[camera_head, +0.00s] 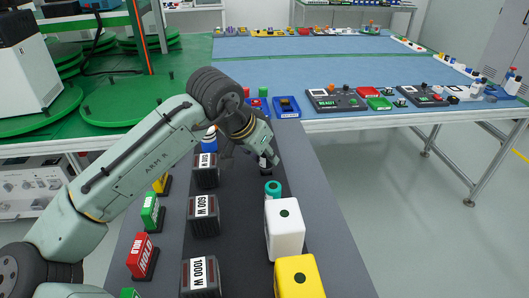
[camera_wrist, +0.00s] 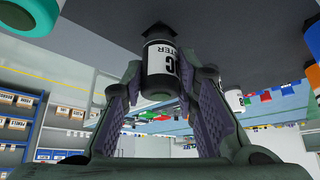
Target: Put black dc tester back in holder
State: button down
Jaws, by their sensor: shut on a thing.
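The black dc tester (camera_wrist: 158,85) is a black cylinder with a white label reading "DC" and part of "TESTER" in the wrist view. My gripper (camera_wrist: 161,72) is shut on it, with one purple-lined finger on each side. In the head view my gripper (camera_head: 262,148) is over the far part of the dark grey bench, and the tester (camera_head: 265,165) shows small and dark beneath it. I cannot tell whether the tester touches the bench. I cannot make out its holder; the arm and gripper cover part of that area.
A teal-topped item (camera_head: 272,188), a white block (camera_head: 285,230) and a yellow block (camera_head: 299,277) stand nearer on the bench (camera_head: 328,245).

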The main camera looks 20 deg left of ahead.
jog(key=shift+f+b, duration=0.4)
jog(key=shift+f, duration=0.35)
jog(key=c, duration=1.2)
grip_release()
jog(key=shift+r, duration=0.1)
jog(key=v, duration=1.2)
